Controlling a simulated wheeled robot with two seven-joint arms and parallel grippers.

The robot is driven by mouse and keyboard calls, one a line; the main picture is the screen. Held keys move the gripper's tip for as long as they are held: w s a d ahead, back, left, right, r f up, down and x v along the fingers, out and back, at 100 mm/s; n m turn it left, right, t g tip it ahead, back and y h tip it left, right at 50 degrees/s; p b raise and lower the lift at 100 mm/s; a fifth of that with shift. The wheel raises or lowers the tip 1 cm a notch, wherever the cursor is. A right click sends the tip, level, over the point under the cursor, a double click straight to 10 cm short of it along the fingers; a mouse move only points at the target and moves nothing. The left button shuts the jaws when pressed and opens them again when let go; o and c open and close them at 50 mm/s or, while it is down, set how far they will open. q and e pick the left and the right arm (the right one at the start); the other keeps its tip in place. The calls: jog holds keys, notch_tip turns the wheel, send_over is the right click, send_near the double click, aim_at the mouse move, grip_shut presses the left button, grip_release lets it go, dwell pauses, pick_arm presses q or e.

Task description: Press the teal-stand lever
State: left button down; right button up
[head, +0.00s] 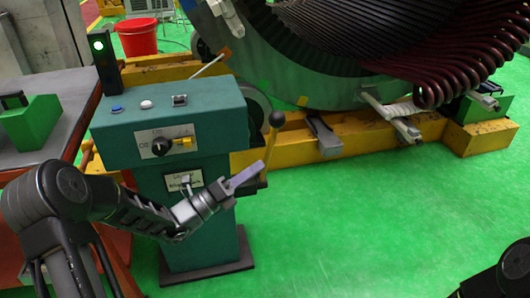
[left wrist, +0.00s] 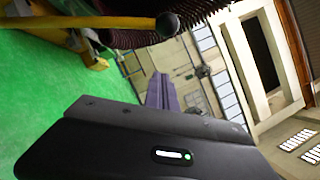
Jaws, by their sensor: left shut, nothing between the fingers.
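The teal stand (head: 210,232) stands on the green floor with a control panel on top. My right gripper is out of view.
The panel carries a blue button (head: 117,109), a white button (head: 146,104) and a black knob (head: 160,147). A green-lit signal box (head: 103,55) stands behind. The large stator (head: 320,75) on yellow beams fills the back. Green floor (head: 360,220) is clear to the right.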

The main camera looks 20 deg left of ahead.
aim_at(271, 119)
pick_arm(q)
jog(key=w+d+r+b, duration=0.1)
jog(key=w+d+r, duration=0.2)
jog(key=w, duration=0.6)
jog(key=shift+w+r+b, duration=0.35)
jog(key=shift+r+b, duration=0.05)
jog(key=shift+r, duration=0.45)
jog(key=shift+d, duration=0.1)
jog(key=shift+n+y, duration=0.3)
jog(key=shift+n, duration=0.4)
jog(key=w+a+r+p, duration=0.1)
jog(key=p, duration=0.1)
jog(key=w+a+r+p, duration=0.1)
jog(key=w+r+p, duration=0.1)
jog(key=p, duration=0.1)
jog(key=shift+w+a, duration=0.1)
jog(key=shift+w, duration=0.2)
jog(key=shift+w+a, duration=0.2)
jog(key=shift+w, duration=0.05)
jog(key=shift+f, duration=0.2)
